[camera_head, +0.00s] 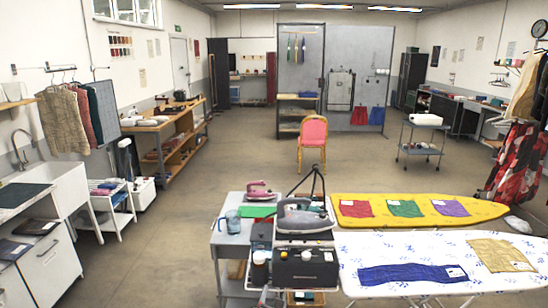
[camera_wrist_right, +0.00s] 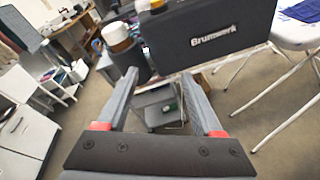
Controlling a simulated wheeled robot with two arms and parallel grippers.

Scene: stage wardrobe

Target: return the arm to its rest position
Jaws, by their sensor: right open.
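My right gripper (camera_wrist_right: 161,74) shows in the right wrist view with its two grey fingers spread apart and nothing between them. It is in front of the dark Brunwerk box (camera_wrist_right: 212,35), whose lower edge is just beyond the fingertips. In the head view I cannot clearly make out its fingers. My left gripper is in neither view.
The Brunwerk box (camera_head: 306,267) stands at the front of the ironing station, below a steam iron (camera_head: 304,215). A white-capped bottle (camera_wrist_right: 117,36) is beside it. A yellow ironing board (camera_head: 480,208) and a white one (camera_head: 405,246) extend right. Floor to the left (camera_head: 150,250) is clear.

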